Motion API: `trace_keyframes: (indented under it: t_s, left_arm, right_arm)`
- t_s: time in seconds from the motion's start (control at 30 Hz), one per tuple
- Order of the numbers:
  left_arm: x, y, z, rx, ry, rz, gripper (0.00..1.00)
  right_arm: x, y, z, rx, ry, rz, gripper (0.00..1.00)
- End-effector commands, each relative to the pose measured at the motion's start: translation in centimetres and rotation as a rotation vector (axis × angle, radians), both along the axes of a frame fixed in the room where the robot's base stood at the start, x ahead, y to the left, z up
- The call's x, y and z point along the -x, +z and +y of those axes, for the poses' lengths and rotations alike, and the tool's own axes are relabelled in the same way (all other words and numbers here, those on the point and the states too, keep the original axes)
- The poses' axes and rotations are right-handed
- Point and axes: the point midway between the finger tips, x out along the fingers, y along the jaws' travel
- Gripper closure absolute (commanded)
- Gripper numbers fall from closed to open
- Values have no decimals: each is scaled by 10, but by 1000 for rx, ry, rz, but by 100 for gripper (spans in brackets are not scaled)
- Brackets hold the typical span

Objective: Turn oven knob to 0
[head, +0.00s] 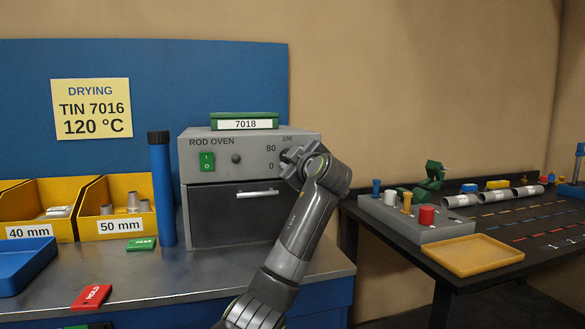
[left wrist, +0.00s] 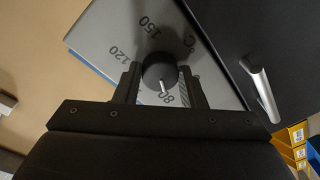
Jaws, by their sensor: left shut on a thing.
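The rod oven (head: 222,139) is a grey box on the bench, with a dark door and a green switch. Its dial shows 80 and 100 in the head view, where my gripper and wrist hide the knob. In the left wrist view the black round oven knob (left wrist: 158,68) sits between the fingers, and its white pointer line is near the 80 mark. Marks 120 and 150 also show around it. My left gripper (head: 291,160) is at the oven's upper right front, shut on the knob. My right gripper is not in view.
A bar handle (head: 257,193) crosses the oven door just below my gripper. A green 7018 tray (head: 244,116) lies on the oven. A blue tube (head: 162,190) stands left of it, beside yellow bins. A dark table (head: 450,262) with a knobbed box is at right.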

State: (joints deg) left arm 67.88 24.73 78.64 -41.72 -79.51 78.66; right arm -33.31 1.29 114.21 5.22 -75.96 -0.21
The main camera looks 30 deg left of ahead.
Motion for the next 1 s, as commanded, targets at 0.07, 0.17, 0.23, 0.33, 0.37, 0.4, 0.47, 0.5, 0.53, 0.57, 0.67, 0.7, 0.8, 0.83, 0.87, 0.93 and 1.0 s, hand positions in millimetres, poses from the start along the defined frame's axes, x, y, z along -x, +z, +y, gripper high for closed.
trace_keyframes:
  t_s: [0.07, 0.17, 0.23, 0.33, 0.37, 0.4, 0.47, 0.5, 0.53, 0.57, 0.67, 0.7, 0.8, 0.83, 0.87, 0.93, 1.0]
  left_arm:
    - [-1, -5, 0, 52, 1, -51, 86]
    - [-1, -5, 0, 113, 2, -123, 86]
    - [-1, -4, 0, 157, 2, -173, 86]
    - [-1, -4, 0, 219, 3, -245, 86]
    - [-1, -4, 0, 237, 2, -267, 86]
    - [-1, -4, 0, 261, 4, -295, 86]
    - [-1, -3, 0, 298, 4, -339, 86]
    - [-1, -3, 0, 322, 4, -368, 86]
    - [-1, -3, 0, 341, 3, -390, 86]
    - [-1, -3, 0, 359, 3, -411, 86]
    - [-1, -2, 0, 417, 3, -478, 86]
    - [-1, -2, 0, 439, 2, -504, 86]
    - [-1, -1, 0, 491, 3, -565, 86]
    - [-1, -1, 0, 505, 3, -582, 86]
    - [-1, -1, 0, 519, 4, -598, 86]
    - [-1, -1, 0, 549, 4, -631, 86]
    - [-1, -1, 0, 574, 4, -660, 86]
  right_arm:
    - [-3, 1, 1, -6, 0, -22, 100]
    - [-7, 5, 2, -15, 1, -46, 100]
    - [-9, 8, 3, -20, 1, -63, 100]
    - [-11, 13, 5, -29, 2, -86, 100]
    - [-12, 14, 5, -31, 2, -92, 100]
    - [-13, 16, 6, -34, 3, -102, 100]
    - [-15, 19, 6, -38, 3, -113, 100]
    - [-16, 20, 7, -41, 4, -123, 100]
    - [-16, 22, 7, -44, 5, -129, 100]
    - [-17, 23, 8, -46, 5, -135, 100]
    - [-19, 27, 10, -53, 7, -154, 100]
    - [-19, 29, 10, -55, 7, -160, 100]
    - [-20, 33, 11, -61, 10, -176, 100]
    - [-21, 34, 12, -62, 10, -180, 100]
    - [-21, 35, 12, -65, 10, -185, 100]
    - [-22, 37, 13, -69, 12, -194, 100]
    - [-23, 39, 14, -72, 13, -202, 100]
